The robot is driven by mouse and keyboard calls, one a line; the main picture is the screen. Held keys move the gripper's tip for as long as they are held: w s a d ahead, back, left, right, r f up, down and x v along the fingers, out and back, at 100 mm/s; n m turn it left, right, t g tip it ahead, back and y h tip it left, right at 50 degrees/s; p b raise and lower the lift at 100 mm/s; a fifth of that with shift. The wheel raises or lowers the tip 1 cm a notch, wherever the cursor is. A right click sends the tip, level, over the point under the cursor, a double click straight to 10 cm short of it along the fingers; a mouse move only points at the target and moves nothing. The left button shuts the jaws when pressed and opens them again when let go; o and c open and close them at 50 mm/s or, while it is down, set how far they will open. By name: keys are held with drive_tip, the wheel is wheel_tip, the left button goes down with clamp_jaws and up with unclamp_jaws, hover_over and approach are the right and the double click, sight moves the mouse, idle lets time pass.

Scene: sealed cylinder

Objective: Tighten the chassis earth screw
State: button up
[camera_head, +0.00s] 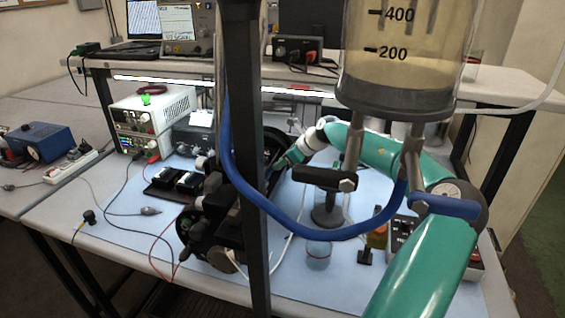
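My teal arm reaches in from the lower right and bends left behind the hanging cylinder. My gripper (281,163) is at its far end, beside the dark machine (222,213) on the blue mat. The gripper is small and partly cut off by the black upright, so I cannot tell whether its fingers are open or shut, or touching the machine. The chassis earth screw cannot be made out. The machine is black, with round parts and cables, and the upright hides part of it.
A clear graduated cylinder (403,60) hangs in front at the upper right, with a blue hose (310,232) looping below it. The black upright (246,120) crosses the view. A power supply (150,118) stands at the back left. The blue mat (125,225) has bare room at the front left.

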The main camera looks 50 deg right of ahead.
drive_tip(key=shift+c, duration=1.2)
drive_tip(key=shift+a+m+h, duration=0.1)
drive_tip(key=shift+m+h, duration=0.5)
drive_tip(key=shift+m, duration=0.2)
drive_tip(key=o, duration=1)
